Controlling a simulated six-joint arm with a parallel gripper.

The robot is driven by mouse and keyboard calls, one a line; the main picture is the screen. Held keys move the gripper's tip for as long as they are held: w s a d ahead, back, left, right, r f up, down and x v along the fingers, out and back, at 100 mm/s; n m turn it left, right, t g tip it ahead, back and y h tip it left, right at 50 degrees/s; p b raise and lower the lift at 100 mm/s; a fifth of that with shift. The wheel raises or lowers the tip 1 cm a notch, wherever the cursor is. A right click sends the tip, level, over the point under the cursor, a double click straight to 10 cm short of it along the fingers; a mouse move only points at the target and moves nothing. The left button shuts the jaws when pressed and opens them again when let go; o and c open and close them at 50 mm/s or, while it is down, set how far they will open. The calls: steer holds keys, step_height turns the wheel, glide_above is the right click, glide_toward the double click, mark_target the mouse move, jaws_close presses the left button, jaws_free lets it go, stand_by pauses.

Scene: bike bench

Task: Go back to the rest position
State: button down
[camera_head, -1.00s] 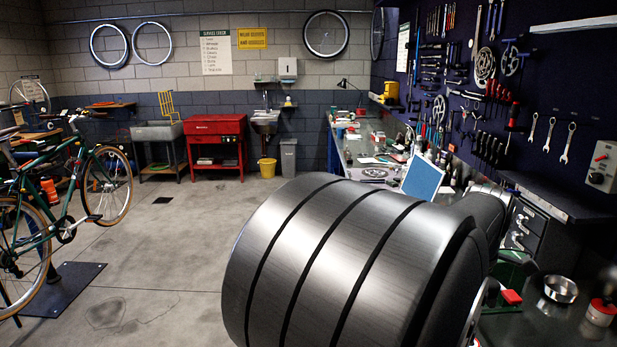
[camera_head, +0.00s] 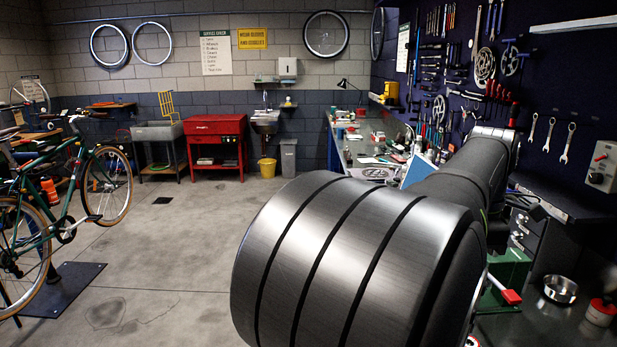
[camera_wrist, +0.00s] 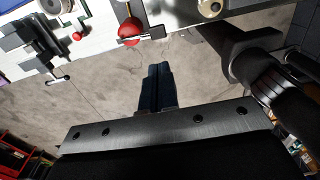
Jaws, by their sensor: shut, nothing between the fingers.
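My gripper (camera_wrist: 157,88) shows in the wrist view, its dark fingers together at the middle and nothing between them. Behind the fingers is grey concrete floor (camera_wrist: 95,95), with the bench edge along the top of the picture. In the head view my arm fills the lower middle and right, and the gripper itself is not visible there.
The workbench (camera_head: 350,152) runs along the right wall under a tool board. A metal bowl (camera_head: 560,289), a red-topped container (camera_head: 601,312) and a green vise-like tool (camera_head: 508,272) stand near the arm. A bike (camera_head: 75,200) stands left; the central floor is clear.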

steer(key=f, duration=0.6)
steer(key=s+f, duration=0.1)
steer(key=f, duration=0.2)
steer(key=shift+w+g, duration=0.3)
steer(key=shift+w, duration=0.4)
steer(key=shift+w+r, duration=0.15)
steer(key=shift+r, duration=0.95)
